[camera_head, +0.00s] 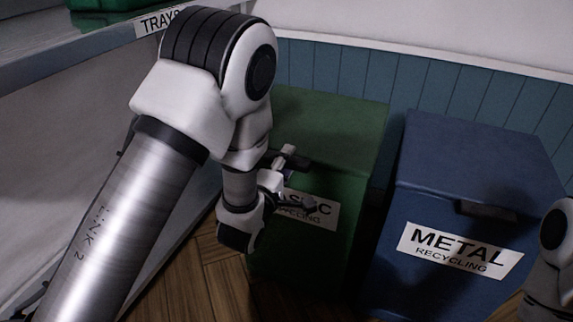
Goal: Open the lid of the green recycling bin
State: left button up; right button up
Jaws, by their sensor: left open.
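The green recycling bin (335,240) stands in the middle of the head view, with a white label partly hidden by my left arm. Its green lid (335,125) looks closed. My left gripper (312,180) is open at the front of the bin, close to the lid's front edge and just above the label. I cannot tell whether it touches the bin.
A blue bin (420,285) labelled metal recycling stands close to the right of the green bin, with a dark handle (486,211). A panelled wall (430,95) is behind. A shelf marked trays (85,58) is at upper left. Wooden floor (205,285) shows in front.

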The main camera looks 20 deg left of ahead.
pick_arm(q)
grip_shut()
jog(key=shift+r, duration=0.1)
